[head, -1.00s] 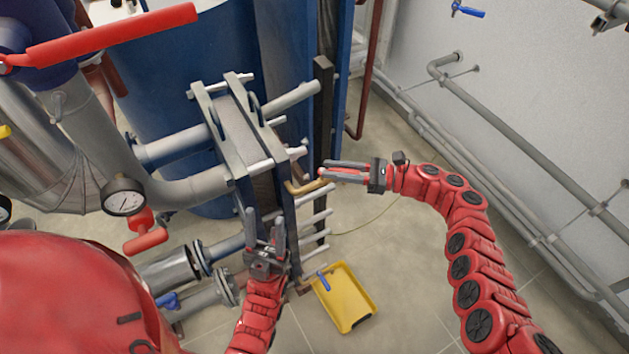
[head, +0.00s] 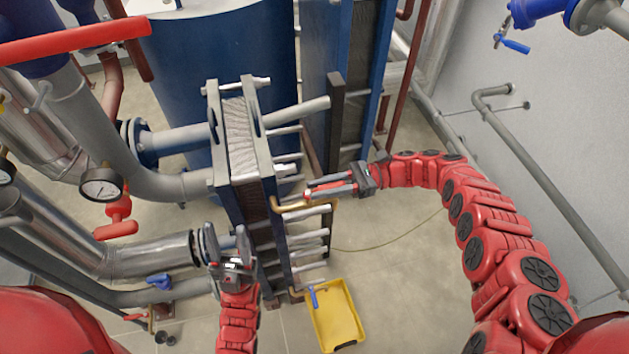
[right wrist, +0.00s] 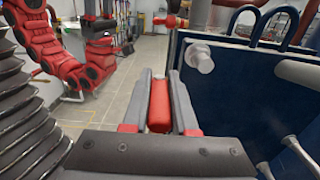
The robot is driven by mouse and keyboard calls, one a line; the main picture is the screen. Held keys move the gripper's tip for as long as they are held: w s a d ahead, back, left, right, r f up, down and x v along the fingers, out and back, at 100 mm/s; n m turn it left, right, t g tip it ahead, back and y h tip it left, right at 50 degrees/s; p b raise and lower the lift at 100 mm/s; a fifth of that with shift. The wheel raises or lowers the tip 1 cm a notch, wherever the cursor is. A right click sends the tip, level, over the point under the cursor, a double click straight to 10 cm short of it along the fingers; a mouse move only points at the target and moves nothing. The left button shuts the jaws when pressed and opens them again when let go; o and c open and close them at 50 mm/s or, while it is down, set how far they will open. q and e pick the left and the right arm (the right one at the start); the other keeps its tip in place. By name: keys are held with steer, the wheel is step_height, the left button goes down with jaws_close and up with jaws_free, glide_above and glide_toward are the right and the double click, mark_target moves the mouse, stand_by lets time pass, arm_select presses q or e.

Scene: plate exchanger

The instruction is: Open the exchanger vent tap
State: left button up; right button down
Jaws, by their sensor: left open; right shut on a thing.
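The plate exchanger (head: 232,150) stands upright in the middle of the head view, with bolts sticking out to its right. A bent brass pipe (head: 294,208) comes out at its right side. My right gripper (head: 312,190) is just above this pipe, pointing left, shut on a red lever. The red lever (right wrist: 159,105) lies lengthwise between the fingers in the right wrist view; it appears to be the vent tap's handle. The tap's body is hidden, so I cannot tell its setting. My left gripper (head: 228,241) is open and empty, in front of the exchanger's lower left side.
A yellow tray (head: 337,318) lies on the floor, with a blue-handled tap (head: 313,296) at its left edge. A pressure gauge (head: 101,183) and a red-handled valve (head: 118,218) are at left. Grey wall pipes (head: 545,180) run along the right. Open floor lies right of the tray.

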stand_by(0.5)
steer(key=c, duration=0.7)
jaws_free()
